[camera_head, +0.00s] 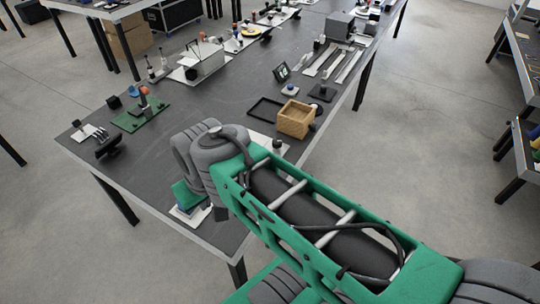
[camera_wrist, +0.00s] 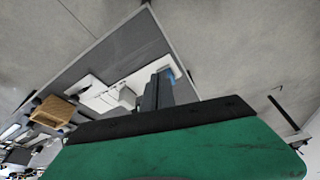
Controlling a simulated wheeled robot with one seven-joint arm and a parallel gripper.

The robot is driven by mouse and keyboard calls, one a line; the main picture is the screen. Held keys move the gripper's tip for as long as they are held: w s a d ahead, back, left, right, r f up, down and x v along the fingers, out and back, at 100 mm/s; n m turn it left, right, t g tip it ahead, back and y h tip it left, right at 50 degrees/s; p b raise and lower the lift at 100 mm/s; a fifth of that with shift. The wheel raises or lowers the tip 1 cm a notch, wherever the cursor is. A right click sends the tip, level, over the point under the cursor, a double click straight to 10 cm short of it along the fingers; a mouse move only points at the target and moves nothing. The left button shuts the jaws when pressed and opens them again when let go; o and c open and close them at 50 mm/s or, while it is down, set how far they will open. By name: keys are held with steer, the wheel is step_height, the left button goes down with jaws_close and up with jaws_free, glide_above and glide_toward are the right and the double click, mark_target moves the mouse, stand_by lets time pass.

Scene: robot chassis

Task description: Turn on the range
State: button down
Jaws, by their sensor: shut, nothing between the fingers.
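No thing is clearly recognisable as the range. My gripper (camera_wrist: 160,82) shows in the wrist view as dark fingers, shut and empty. The fingertips overlap a small blue part (camera_wrist: 169,73) on a white plate near the table corner; I cannot tell whether they touch it. In the head view this white plate (camera_head: 179,214) lies at the near table edge, partly covered by my arm. A second white plate (camera_wrist: 84,96) with a pale device (camera_wrist: 121,97) lies beside the fingers in the wrist view. My arm hides much of that area in the head view.
A dark table (camera_head: 150,160) carries a wooden box (camera_head: 296,119), a black tray (camera_head: 266,108), a green board (camera_head: 139,117), a white rack-like device (camera_head: 203,65) and a grey box (camera_head: 340,25). The table's left front part is mostly clear. Other tables stand at the right.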

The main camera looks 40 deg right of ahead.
steer(key=w+d+f+m+y, duration=0.1)
steer(key=w+d+f+m, duration=0.25)
steer(key=d+m, duration=0.55)
steer(key=w+d+f+m+y, duration=0.1)
steer(key=w+d+f+m, duration=0.25)
steer(key=d+m, duration=0.6)
steer(key=s+d+f+m+t, duration=0.1)
steer(key=s+d+f+m, duration=0.1)
steer(key=d+m, duration=0.5)
steer(key=s+d+f+m+t, duration=0.2)
steer(key=s+d+m, duration=0.2)
steer(key=d+m, duration=0.3)
steer(key=shift+d+f+t, duration=0.3)
steer(key=shift+d+f, duration=0.05)
steer(key=shift+d, duration=0.7)
